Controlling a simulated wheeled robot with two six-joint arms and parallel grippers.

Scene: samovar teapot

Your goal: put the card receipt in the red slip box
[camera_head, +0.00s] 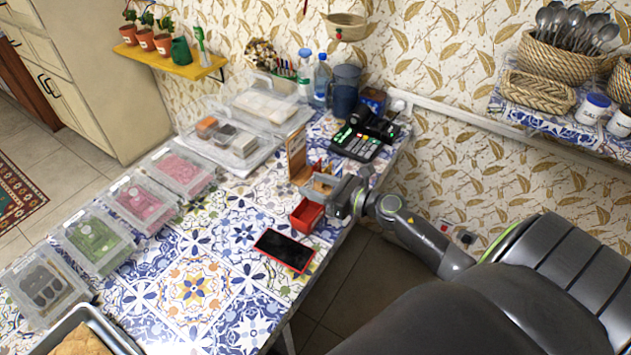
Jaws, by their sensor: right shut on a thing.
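The red slip box (307,216) is a small open red box on the patterned tablecloth, near the table's right edge. My right gripper (343,196) is just above and to the right of it, beside the wooden holder. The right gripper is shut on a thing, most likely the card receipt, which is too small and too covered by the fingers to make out. My left gripper is out of view.
Clear lidded containers (177,172) line the table's left side. The middle tablecloth (190,285) is clear.

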